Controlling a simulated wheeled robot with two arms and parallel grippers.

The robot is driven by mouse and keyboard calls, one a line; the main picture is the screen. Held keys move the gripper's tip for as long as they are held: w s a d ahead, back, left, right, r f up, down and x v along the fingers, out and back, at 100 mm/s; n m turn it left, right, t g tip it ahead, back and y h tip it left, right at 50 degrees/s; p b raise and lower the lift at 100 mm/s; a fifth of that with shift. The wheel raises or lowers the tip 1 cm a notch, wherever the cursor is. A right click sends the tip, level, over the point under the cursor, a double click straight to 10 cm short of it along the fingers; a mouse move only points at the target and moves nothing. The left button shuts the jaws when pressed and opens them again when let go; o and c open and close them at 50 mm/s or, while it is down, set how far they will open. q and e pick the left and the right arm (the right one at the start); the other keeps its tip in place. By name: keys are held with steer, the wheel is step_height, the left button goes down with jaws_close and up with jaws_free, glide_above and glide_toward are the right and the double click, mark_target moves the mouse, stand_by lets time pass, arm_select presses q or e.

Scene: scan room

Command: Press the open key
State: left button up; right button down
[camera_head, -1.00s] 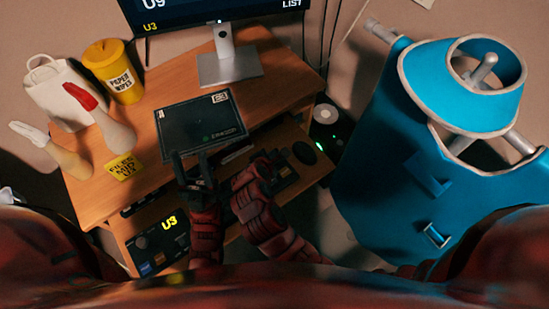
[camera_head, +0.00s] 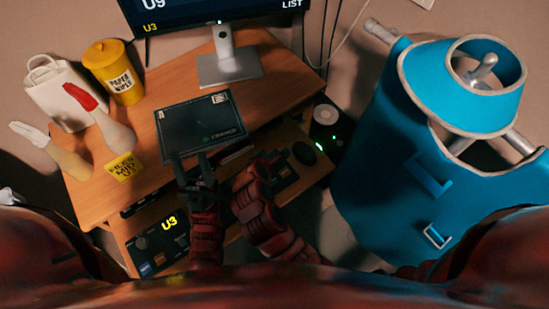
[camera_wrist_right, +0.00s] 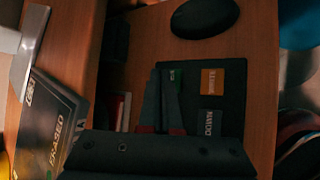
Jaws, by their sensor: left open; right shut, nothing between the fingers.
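A dark keypad (camera_wrist_right: 232,100) lies on the wooden desk in the right wrist view. It carries a green key (camera_wrist_right: 175,75), an orange key (camera_wrist_right: 212,82) and a grey key marked DOWN (camera_wrist_right: 209,122). The green key's label is too small to read, and no key clearly reads open. My right gripper (camera_wrist_right: 163,85) is shut and empty, its fingertips over or beside the green key; contact cannot be told. It shows over the desk's front in the head view (camera_head: 268,163). My left gripper (camera_head: 189,158) is open at the near edge of a black cassette marked ERASED (camera_head: 195,122).
A black mouse (camera_head: 304,153) lies right of the keypad. A monitor (camera_head: 229,68), a yellow wipes tub (camera_head: 112,75), a white bag (camera_head: 55,95) and a yellow note (camera_head: 124,167) stand or lie on the desk. A blue apron (camera_head: 380,160) hangs at the right.

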steer(key=shift+f, duration=0.1)
stand_by(0.7)
steer(key=shift+f, duration=0.3)
steer(key=shift+f+p, duration=0.3)
steer(key=shift+f, duration=0.15)
stand_by(0.8)
steer(key=shift+r, duration=0.1)
steer(key=shift+r+p, duration=0.8)
steer(key=shift+p, duration=0.3)
step_height(320, 180, up, 5)
steer(key=p, duration=0.5)
